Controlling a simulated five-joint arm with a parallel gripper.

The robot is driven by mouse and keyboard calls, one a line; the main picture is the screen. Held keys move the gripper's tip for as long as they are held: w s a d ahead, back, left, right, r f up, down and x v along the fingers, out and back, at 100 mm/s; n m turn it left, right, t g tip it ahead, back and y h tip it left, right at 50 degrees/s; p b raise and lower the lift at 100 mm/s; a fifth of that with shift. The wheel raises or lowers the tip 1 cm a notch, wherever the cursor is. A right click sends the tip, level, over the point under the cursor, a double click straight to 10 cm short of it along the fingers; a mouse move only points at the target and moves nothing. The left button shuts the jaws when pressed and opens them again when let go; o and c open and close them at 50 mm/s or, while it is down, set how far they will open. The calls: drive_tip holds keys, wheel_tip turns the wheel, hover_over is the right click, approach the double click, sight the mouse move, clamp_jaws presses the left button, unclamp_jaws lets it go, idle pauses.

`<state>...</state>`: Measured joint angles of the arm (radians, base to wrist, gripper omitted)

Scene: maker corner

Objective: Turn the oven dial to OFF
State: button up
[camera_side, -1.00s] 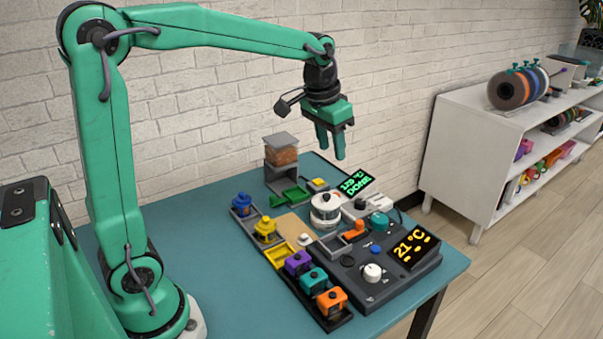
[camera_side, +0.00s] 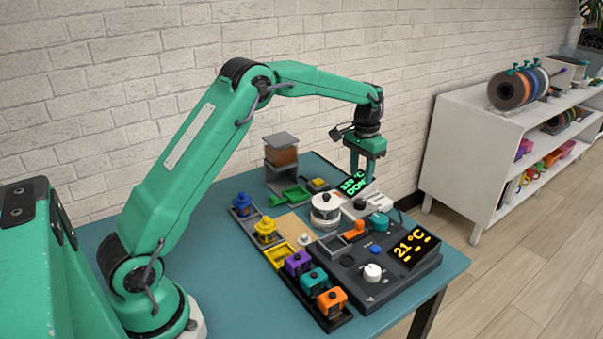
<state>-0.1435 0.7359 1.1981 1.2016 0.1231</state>
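My gripper (camera_side: 362,175) points down with its two green fingers apart and nothing between them. It hangs over the back right of the teal table, in front of the green-lit display (camera_side: 352,184) reading about 129 °C and DONE, partly covering it. A dark round knob (camera_side: 360,204) stands just below that display, beneath my fingertips in the picture and apart from them.
A white round pot-like device (camera_side: 325,209), a teal knob (camera_side: 380,221) and an orange piece (camera_side: 356,229) stand close by. Colored jars, including a blue one (camera_side: 242,203), line the left. The front left of the table (camera_side: 235,290) is clear. A brick wall rises behind.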

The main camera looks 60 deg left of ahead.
sight(359, 201)
drive_tip(key=shift+w+a+f, duration=0.15)
drive_tip(key=shift+w+f, duration=0.2)
drive_tip(key=shift+f, duration=0.3)
drive_tip(key=shift+d+f, duration=0.2)
drive_tip(key=shift+f, duration=3.7)
drive_tip(key=c, duration=0.7)
